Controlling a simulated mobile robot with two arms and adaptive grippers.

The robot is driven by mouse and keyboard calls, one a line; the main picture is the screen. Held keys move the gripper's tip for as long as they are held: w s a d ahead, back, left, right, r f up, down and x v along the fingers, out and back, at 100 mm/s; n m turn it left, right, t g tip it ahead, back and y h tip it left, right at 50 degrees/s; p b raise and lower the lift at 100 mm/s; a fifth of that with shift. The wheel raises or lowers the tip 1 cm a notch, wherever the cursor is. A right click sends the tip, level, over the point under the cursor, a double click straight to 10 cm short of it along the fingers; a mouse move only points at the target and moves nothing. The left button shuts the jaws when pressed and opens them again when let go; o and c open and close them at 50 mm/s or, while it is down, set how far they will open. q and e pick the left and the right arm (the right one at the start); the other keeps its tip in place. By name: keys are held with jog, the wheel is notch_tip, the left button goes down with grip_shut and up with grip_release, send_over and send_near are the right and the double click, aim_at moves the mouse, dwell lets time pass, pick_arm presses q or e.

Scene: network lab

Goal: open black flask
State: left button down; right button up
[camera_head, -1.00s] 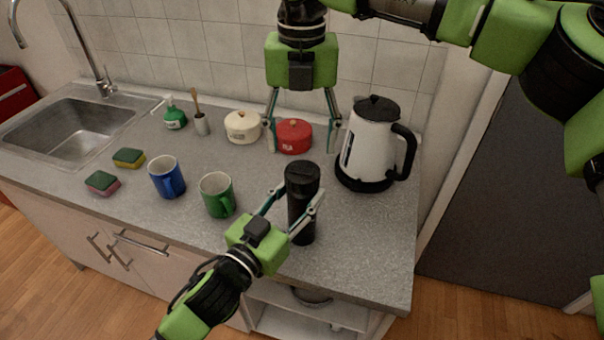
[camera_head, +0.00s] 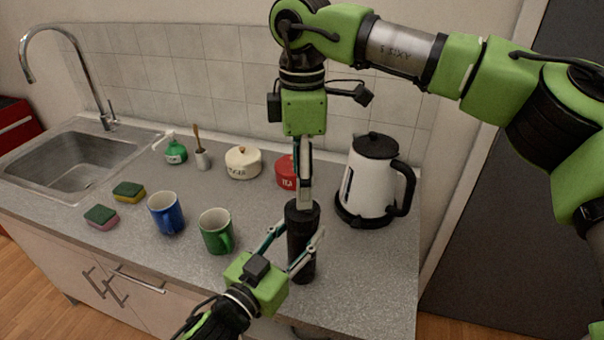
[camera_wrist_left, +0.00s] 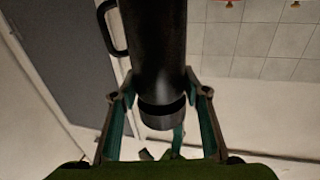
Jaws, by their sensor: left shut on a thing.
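The black flask (camera_head: 302,250) stands upright near the front edge of the grey counter. My left gripper (camera_head: 300,236) is shut on its body, one finger on each side. In the left wrist view the flask (camera_wrist_left: 158,50) shows large between the fingers of my left gripper (camera_wrist_left: 162,105). My right gripper (camera_head: 305,203) points straight down over the top of the flask, its fingertips at the lid. Its fingers are seen edge-on and overlap, so their gap is hidden, and I cannot tell whether they grip the lid.
A white kettle (camera_head: 372,178) stands close to the right of the flask. A green mug (camera_head: 214,233) and a blue mug (camera_head: 165,214) stand left. A red pot (camera_head: 285,174) and a cream pot (camera_head: 243,162) are behind. The sink (camera_head: 75,162) lies far left.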

aim_at(302, 214)
notch_tip(302, 214, down, 8)
jog(key=shift+r, duration=0.15)
jog(key=shift+c, duration=0.2)
